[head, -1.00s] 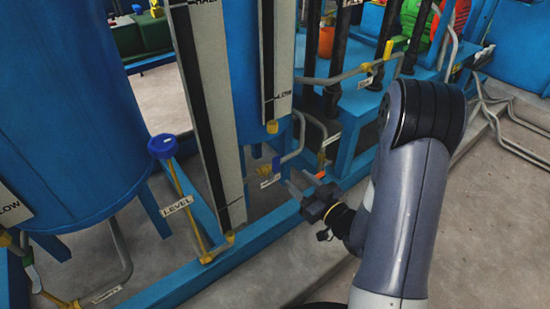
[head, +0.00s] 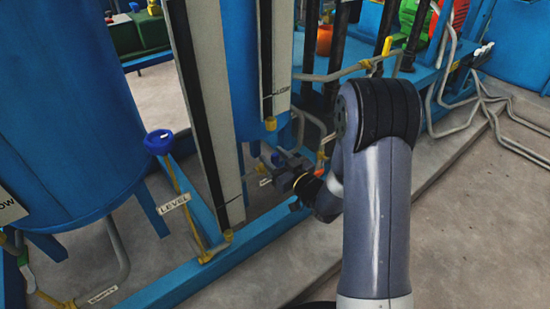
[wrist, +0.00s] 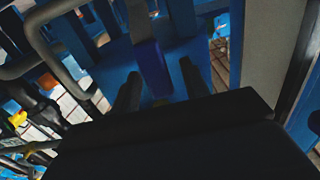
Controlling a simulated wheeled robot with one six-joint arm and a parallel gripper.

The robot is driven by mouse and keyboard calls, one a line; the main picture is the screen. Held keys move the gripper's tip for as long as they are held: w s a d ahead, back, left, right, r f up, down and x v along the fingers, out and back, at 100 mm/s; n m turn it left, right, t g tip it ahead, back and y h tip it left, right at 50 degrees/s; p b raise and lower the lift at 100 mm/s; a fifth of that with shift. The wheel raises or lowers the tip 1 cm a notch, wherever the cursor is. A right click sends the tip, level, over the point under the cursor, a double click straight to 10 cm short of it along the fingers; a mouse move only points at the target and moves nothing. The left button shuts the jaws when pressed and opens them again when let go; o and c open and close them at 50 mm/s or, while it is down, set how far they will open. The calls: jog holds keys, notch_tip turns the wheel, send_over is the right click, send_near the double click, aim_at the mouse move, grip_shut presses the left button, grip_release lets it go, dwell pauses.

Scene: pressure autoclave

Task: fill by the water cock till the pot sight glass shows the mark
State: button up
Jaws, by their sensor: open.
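My gripper (head: 274,168) is open in the head view, low beside the second blue vessel. A small dark-blue handle (head: 277,158) is right at its fingertips, on a valve with a white tag too small to read; I cannot tell if this is the water cock. In the wrist view my gripper (wrist: 158,72) has its fingers on either side of the dark-blue handle (wrist: 150,62), with no clear grip on it. Two tall gauge boards with dark strips show, a near one (head: 198,70) and a farther one (head: 282,60) marked LOW. No water level is readable on either.
A large blue tank (head: 70,110) stands at left, with a blue knob (head: 160,142) and a LEVEL tag (head: 173,204) beside it. A blue floor frame (head: 180,285) and grey pipes surround the gripper. Concrete floor is clear at right.

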jog(key=shift+c, duration=0.4)
grip_shut()
jog(key=shift+w+d+f+m, duration=0.15)
jog(key=shift+w+d+m, duration=0.25)
jog(key=shift+d+m, duration=0.35)
jog(key=shift+w+d+f+m, duration=0.1)
jog(key=shift+w+d+m, duration=0.35)
jog(key=shift+m, duration=0.5)
jog(key=shift+o, duration=0.4)
grip_release()
jog(key=p+v, duration=0.1)
jog(key=v, duration=1)
